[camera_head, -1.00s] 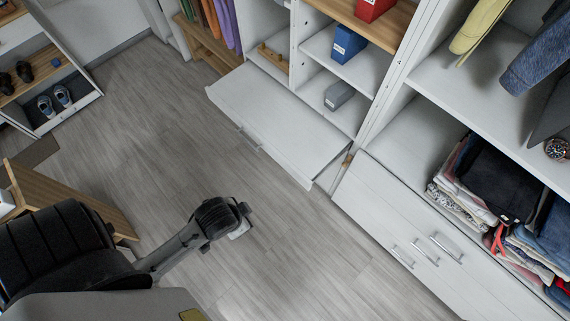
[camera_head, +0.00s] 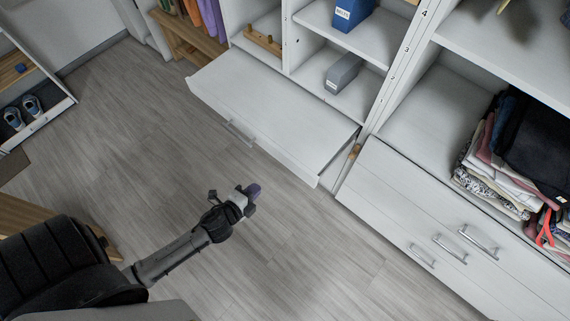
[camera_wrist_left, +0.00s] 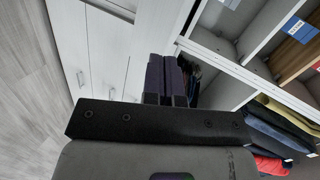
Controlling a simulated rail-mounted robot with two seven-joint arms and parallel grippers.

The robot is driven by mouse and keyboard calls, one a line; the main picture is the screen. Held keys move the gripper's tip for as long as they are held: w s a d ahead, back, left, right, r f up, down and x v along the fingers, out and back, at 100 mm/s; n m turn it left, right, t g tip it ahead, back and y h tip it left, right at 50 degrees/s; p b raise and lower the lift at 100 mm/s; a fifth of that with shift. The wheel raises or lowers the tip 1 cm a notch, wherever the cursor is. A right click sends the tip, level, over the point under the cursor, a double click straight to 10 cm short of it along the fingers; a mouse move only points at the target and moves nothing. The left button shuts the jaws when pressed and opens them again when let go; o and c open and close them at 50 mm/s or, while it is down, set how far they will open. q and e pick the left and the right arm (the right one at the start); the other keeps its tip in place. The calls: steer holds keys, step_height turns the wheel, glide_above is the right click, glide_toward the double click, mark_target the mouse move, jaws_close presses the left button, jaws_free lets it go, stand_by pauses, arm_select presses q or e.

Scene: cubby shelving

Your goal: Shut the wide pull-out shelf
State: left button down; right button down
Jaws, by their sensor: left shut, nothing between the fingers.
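The wide pull-out shelf (camera_head: 270,112) is a white board with a front panel and a bar handle (camera_head: 238,132). In the head view it stands out from the cubby unit over the floor. My left gripper (camera_head: 253,190) is in front of the shelf, apart from it, above the bare floor. Its purple fingers are shut and empty. In the left wrist view the fingers (camera_wrist_left: 167,78) show close together, pointing towards white cabinet fronts. My right gripper is in neither view.
White drawers with handles (camera_head: 450,240) stand to the right, below folded clothes (camera_head: 490,165). A grey box (camera_head: 343,72) and a blue binder (camera_head: 350,14) sit in cubbies behind the shelf. A shoe rack (camera_head: 40,115) is at the left. The floor (camera_head: 140,130) between is clear.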

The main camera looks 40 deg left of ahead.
arm_select(q)
steer(key=d+r+m+h, duration=0.1)
steer(key=m, duration=0.1)
steer(key=b, duration=0.3)
glide_toward(291, 161)
steer(key=shift+t, duration=0.4)
steer(key=x, duration=0.2)
steer(key=f+x, duration=0.1)
steer(key=x, duration=0.2)
steer(key=shift+w+f, duration=0.1)
steer(key=shift+f, duration=0.1)
steer(key=shift+w, duration=0.85)
steer(key=shift+w, duration=0.1)
